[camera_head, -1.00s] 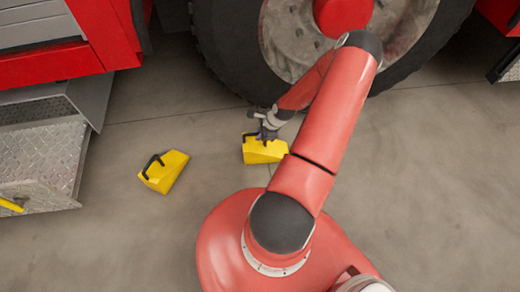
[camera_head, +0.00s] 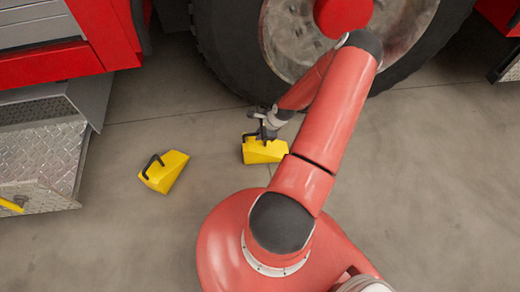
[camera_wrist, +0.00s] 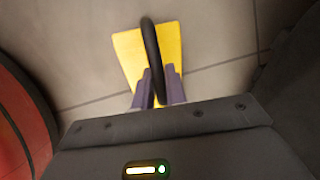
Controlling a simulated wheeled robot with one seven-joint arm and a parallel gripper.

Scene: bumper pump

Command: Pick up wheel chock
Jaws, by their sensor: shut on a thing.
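A yellow wheel chock (camera_head: 264,152) with a black handle is on the concrete floor in front of the big tyre, in the head view. My gripper (camera_head: 266,130) is at its top. In the wrist view the chock (camera_wrist: 170,42) lies beyond my gripper (camera_wrist: 159,88), whose two fingers are shut on the chock's black handle (camera_wrist: 151,50). I cannot tell whether the chock's underside touches the floor. A second yellow chock (camera_head: 164,172) with a black handle lies on the floor to the left, apart from my gripper.
The large tyre (camera_head: 240,60) of a red vehicle stands just behind the held chock. Metal tread-plate steps (camera_head: 40,160) are at the left. The floor (camera_head: 430,190) at the right is clear.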

